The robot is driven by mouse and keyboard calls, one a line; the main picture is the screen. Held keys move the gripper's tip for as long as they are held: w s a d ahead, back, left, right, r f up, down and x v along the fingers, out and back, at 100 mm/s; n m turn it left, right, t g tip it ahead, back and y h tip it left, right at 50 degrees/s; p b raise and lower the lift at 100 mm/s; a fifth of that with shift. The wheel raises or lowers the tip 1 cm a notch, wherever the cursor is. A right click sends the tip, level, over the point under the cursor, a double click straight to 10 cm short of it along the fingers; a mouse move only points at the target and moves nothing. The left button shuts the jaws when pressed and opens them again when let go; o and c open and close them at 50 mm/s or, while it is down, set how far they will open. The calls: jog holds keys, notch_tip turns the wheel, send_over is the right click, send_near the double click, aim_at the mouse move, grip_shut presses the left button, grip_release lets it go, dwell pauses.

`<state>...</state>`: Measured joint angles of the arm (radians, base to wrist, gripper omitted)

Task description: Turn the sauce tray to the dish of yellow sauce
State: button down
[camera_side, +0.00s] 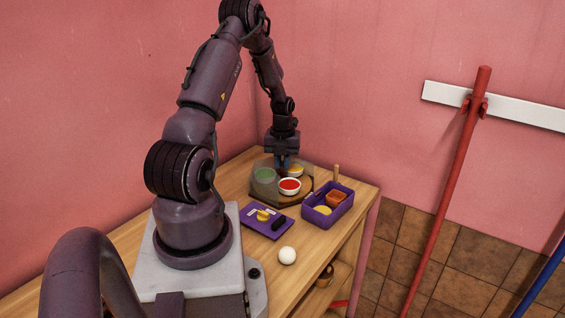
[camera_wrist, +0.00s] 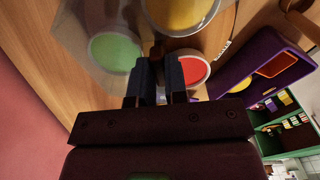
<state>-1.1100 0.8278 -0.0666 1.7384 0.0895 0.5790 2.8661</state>
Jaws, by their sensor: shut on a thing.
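The round wooden sauce tray (camera_side: 303,194) sits at the far end of the bench. It carries a dish of green sauce (camera_side: 264,175), a dish of red sauce (camera_side: 289,187) and a dish of yellow sauce (camera_side: 297,171). The green, red (camera_wrist: 197,66) and yellow (camera_wrist: 182,12) dishes also show in the wrist view. A see-through grey cover (camera_side: 257,186) stands over the green side; the red and yellow dishes look clear of it in the wrist view. My gripper (camera_side: 284,165) is shut on a dark brown knob (camera_wrist: 157,50) between the dishes, mostly hidden by the fingers.
A purple box (camera_side: 318,216) with orange and yellow things stands right of the tray. A white ball (camera_side: 287,256) rests near the bench's front edge. A wooden peg (camera_side: 336,173) stands behind the box.

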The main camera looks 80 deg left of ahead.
aim_at(282, 163)
jog(key=shift+m, duration=0.3)
jog(key=shift+a, duration=0.1)
jog(key=c, duration=1.1)
grip_release()
jog(key=shift+c, duration=0.2)
jog(key=shift+r, duration=0.15)
notch_tip(282, 163, up, 13)
